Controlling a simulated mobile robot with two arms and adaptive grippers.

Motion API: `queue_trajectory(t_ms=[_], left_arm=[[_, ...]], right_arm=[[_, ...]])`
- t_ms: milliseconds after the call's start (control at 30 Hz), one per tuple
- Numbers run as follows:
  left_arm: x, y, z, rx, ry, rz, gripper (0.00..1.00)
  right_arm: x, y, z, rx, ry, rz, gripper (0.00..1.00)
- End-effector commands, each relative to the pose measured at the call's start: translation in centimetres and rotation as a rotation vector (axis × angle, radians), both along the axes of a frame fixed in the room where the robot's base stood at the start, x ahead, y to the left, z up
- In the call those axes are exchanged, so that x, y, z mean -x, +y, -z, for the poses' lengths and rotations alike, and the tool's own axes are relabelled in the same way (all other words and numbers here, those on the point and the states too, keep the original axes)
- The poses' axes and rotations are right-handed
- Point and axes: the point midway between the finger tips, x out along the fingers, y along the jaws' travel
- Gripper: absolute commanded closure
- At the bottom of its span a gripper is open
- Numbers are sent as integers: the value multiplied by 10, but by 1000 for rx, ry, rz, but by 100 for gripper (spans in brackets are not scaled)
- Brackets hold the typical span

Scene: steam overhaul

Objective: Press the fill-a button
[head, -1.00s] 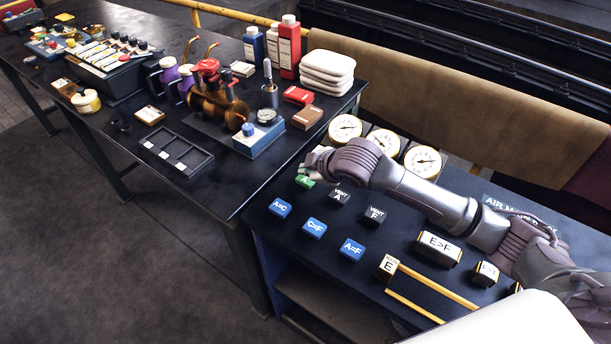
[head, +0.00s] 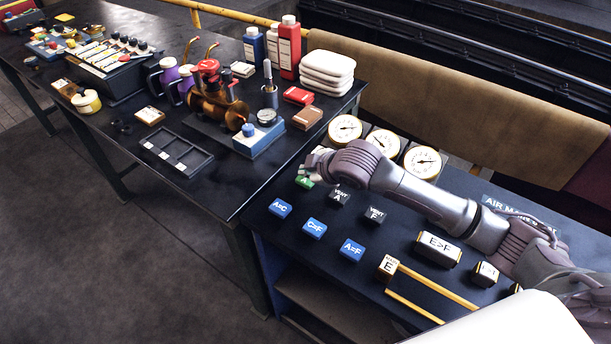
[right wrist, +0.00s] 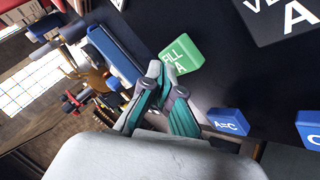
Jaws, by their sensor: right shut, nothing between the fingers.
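The fill-a button (right wrist: 181,56) is a green block with white lettering. In the right wrist view it lies just beyond my right gripper's fingertips (right wrist: 163,72), which are shut with nothing between them. The tips overlap the button's lower edge in that view; I cannot tell whether they touch it. In the head view the green button (head: 304,182) shows only in part, below my right gripper (head: 314,162), whose wrist covers the rest. My left gripper is not in view.
Near it are the black vent A button (head: 339,198), black vent F button (head: 375,215) and blue A=C button (head: 280,208). Gauges (head: 345,128) stand behind the arm. A blue block with a dial (head: 258,139) sits on the neighbouring table.

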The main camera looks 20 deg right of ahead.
Motion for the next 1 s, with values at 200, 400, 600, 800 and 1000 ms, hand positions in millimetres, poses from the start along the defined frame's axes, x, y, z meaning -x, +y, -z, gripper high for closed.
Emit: queue_trajectory(t_ms=[200,400,600,800,1000], left_arm=[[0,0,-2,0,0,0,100],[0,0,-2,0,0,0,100],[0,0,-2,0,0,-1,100],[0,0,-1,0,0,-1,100],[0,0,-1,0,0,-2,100]], right_arm=[[0,0,6,0,0,0,100],[0,0,6,0,0,0,100],[0,0,7,0,0,0,100],[0,0,10,0,1,-1,100],[0,0,12,0,1,0,100]])
